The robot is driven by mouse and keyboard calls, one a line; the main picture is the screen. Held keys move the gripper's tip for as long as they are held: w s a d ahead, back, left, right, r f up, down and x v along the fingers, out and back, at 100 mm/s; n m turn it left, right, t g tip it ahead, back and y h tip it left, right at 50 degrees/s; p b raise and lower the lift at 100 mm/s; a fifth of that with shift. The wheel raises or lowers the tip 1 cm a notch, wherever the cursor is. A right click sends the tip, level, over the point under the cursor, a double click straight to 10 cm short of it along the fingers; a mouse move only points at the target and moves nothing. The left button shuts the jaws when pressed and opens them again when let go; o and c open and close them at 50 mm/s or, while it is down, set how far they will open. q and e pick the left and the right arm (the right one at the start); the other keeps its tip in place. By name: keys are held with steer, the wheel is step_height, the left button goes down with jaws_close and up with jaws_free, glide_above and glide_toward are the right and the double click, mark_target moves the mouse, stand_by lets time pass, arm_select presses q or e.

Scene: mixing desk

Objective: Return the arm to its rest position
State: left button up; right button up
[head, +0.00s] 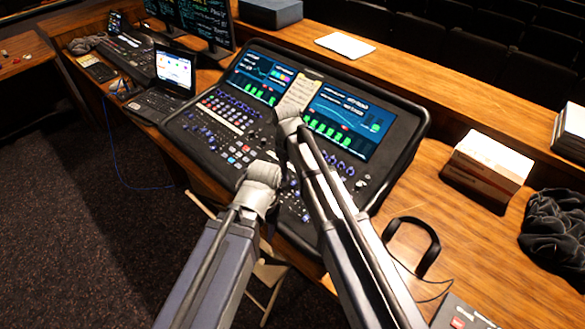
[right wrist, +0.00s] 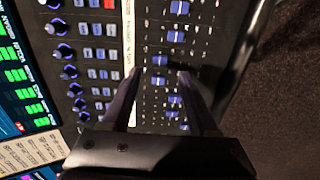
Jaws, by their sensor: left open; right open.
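The mixing desk (head: 240,135), with its screens, knobs and faders, stands on the wooden counter. Both my arms reach up from the bottom of the head view over its middle. My left gripper (head: 270,158) is the lower one, over the desk's button area; it is dark against the panel and its fingers are hard to make out. My right gripper is largely hidden by its own wrist in the head view. In the right wrist view, my right gripper (right wrist: 160,74) is open and empty, with two dark fingers apart above the blue faders (right wrist: 168,62).
A paper sheet (head: 300,93) lies on the desk between the screens. A laptop (head: 172,75) stands to the left. Headphones (head: 430,245), a box (head: 488,165) and dark cloth (head: 555,225) lie to the right. A folding chair (head: 268,275) is below. Carpet at left is open.

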arm_select(q)
step_height(320, 180, up, 2)
steer(key=shift+r+p, duration=0.1)
steer(key=shift+p, duration=0.45)
arm_select(e)
step_height(320, 180, up, 2)
steer(key=shift+s+r, duration=0.1)
